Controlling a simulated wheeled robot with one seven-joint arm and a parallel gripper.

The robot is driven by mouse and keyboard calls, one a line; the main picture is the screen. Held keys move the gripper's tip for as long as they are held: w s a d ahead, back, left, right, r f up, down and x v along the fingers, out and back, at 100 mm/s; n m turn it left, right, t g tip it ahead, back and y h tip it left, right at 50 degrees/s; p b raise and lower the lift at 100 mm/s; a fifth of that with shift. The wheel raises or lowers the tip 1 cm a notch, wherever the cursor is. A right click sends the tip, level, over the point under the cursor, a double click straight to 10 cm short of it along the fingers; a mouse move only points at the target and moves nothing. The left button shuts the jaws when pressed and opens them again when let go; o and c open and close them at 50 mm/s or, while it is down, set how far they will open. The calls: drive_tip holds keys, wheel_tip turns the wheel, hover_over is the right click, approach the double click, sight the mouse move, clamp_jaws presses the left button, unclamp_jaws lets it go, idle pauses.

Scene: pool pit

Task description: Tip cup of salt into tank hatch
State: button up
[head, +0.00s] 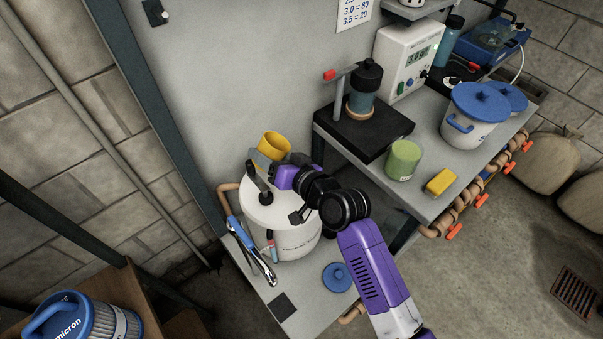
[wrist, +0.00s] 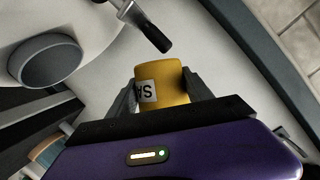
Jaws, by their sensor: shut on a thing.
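My gripper (wrist: 160,98) is shut on a yellow cup (head: 273,147). In the wrist view the cup (wrist: 162,84) sits between both fingers and shows part of a white label with "SA". The cup is at the far edge of the white tank (head: 285,241), its mouth facing up in the head view; I cannot see its contents. In the wrist view a dark grey round feature (wrist: 50,62) on the tank top lies left of the cup, apart from it. It looks like the hatch, though I cannot tell surely. My wrist hides part of the tank top in the head view.
A black-handled lever (wrist: 150,28) rises from the tank top near the cup. A blue lid (head: 337,277) and pliers (head: 264,267) lie by the tank. The right bench holds a green cup (head: 404,160), yellow block (head: 440,182), black stand (head: 365,128) and blue-lidded tubs (head: 474,115).

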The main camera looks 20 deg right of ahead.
drive_tip(key=shift+d+f+m+b, duration=0.3)
drive_tip(key=shift+f+b, duration=0.15)
drive_tip(key=shift+d+f+m+t+y+b, duration=0.1)
drive_tip(key=shift+f+m+t+y+b, duration=0.2)
drive_tip(key=shift+m+y+b, duration=0.55)
drive_tip(key=f+m+b, duration=0.1)
drive_tip(key=m+b, duration=0.1)
drive_tip(key=b, duration=0.1)
drive_tip(key=shift+t+b, duration=0.3)
drive_tip(key=shift+b, duration=0.1)
drive_tip(key=shift+d+f+m+t+y+b, duration=0.15)
drive_tip(key=shift+f+m+t+y+b, duration=0.25)
drive_tip(key=shift+m+b, duration=0.55)
drive_tip(key=shift+w+d+f+m+b, duration=0.1)
drive_tip(key=shift+d+f+m+b, duration=0.4)
drive_tip(key=shift+b, duration=0.7)
drive_tip(key=shift+d+f+m+b, duration=0.25)
drive_tip(key=shift+f+b, duration=0.3)
drive_tip(key=shift+b, duration=0.6)
drive_tip(key=shift+d+r+m+t+y+b, duration=0.2)
drive_tip(key=shift+r+m+t+y+b, duration=0.25)
drive_tip(key=shift+m, duration=0.3)
drive_tip(key=shift+d+r+m+t+b, duration=0.25)
drive_tip(key=shift+m+t+b, duration=0.1)
drive_tip(key=shift+m+b, duration=0.3)
drive_tip(key=shift+d+r+m+t+b, duration=0.3)
drive_tip(key=shift+m+b, duration=0.15)
drive_tip(key=shift+m, duration=0.4)
idle(0.5)
